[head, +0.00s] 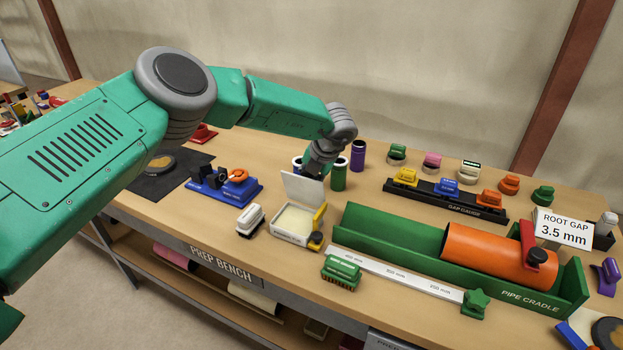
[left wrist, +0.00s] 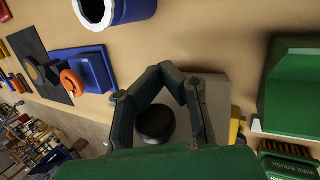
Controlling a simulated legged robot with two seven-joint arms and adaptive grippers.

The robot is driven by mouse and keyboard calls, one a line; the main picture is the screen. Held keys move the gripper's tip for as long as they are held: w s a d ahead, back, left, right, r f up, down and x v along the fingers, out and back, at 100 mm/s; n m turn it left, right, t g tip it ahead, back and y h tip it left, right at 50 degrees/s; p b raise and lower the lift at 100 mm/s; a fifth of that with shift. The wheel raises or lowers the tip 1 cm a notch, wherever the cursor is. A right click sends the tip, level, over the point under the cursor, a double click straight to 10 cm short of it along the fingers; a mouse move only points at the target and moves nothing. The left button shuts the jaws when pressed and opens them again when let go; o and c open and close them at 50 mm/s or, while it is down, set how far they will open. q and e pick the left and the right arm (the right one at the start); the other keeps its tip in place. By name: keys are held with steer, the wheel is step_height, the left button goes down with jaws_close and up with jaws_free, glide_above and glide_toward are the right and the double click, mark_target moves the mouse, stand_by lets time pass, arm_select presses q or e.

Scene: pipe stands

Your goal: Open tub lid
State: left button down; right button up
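The white tub (head: 290,239) sits on the bench with pale contents showing inside. Its lid (head: 304,188) stands raised, roughly upright, at the tub's back edge. My left gripper (head: 313,172) is just behind the top of the lid, partly hidden by it; I cannot tell if it touches. In the left wrist view my left gripper's fingers (left wrist: 167,72) come together at the tips with nothing seen between them. A pale grey slab beside the right finger there may be the lid. My right gripper is not in view.
A white-topped brush (head: 250,220) stands left of the tub, and a blue fixture (head: 225,191) farther left. Green and purple cylinders (head: 358,156) stand behind. The green pipe cradle (head: 388,233) with an orange pipe (head: 490,252) and a ruler (head: 400,276) lie to the right.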

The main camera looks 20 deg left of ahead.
arm_select(q)
steer(key=shift+a, duration=0.35)
steer(key=c, duration=1.5)
jaws_free()
steer(key=shift+a+f, duration=0.15)
steer(key=shift+a, duration=0.05)
steer(key=shift+c, duration=0.2)
steer(key=shift+d, duration=0.1)
steer(key=shift+d+r, duration=0.3)
steer(key=shift+r, duration=0.05)
steer(key=v, duration=1.1)
steer(key=shift+a, duration=0.15)
steer(key=shift+c, duration=0.4)
